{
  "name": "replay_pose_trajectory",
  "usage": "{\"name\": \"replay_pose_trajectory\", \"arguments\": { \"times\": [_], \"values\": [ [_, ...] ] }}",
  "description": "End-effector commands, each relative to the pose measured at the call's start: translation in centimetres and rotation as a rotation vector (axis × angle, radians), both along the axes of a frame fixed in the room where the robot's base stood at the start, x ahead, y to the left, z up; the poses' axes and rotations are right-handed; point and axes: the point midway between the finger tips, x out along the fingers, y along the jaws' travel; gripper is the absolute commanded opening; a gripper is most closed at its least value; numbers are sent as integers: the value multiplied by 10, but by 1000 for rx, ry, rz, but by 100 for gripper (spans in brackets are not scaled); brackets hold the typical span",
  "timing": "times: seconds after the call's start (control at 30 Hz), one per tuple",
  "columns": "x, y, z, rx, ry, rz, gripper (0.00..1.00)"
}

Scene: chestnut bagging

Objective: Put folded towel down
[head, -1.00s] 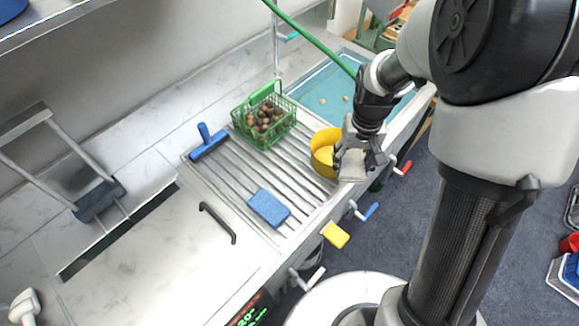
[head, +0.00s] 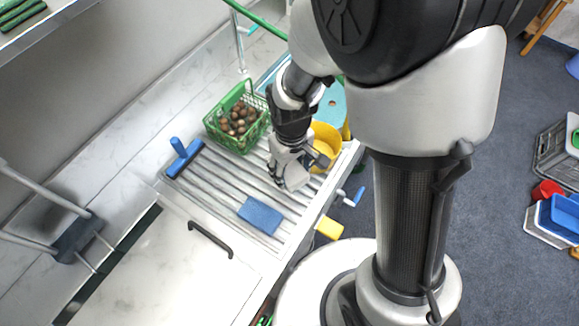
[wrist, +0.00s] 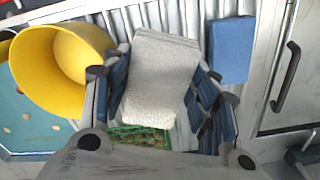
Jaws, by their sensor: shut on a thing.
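The folded towel (wrist: 162,60) is a pale grey-white, thick fabric block in the wrist view. My gripper (wrist: 158,88) is shut on it, with a finger along each side. In the head view the towel (head: 296,179) hangs below my gripper (head: 288,168), over the ribbed metal drainboard (head: 218,187). It lies between the yellow container and the blue sponge. I cannot tell whether the towel touches the ribs.
A yellow container (head: 326,150) stands just right of my gripper. A blue sponge (head: 260,215) lies on the ribs nearer the front. A green basket (head: 237,138) of chestnuts and a blue-handled tool (head: 183,158) are behind. Bare ribs show left of the towel.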

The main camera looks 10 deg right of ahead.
Motion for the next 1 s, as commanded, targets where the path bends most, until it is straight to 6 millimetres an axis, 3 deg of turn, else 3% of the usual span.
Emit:
{"name": "replay_pose_trajectory", "arguments": {
  "times": [0.03, 0.1, 0.37, 0.6, 1.0],
  "values": [
    [-1, 0, -16, -1, 4, -1, 27],
    [0, 0, -28, -1, 3, -1, 27],
    [0, 0, -47, 0, 0, -1, 27],
    [0, 0, -82, -1, 2, -1, 27],
    [1, 0, -88, 0, -1, -1, 27]
  ]
}}
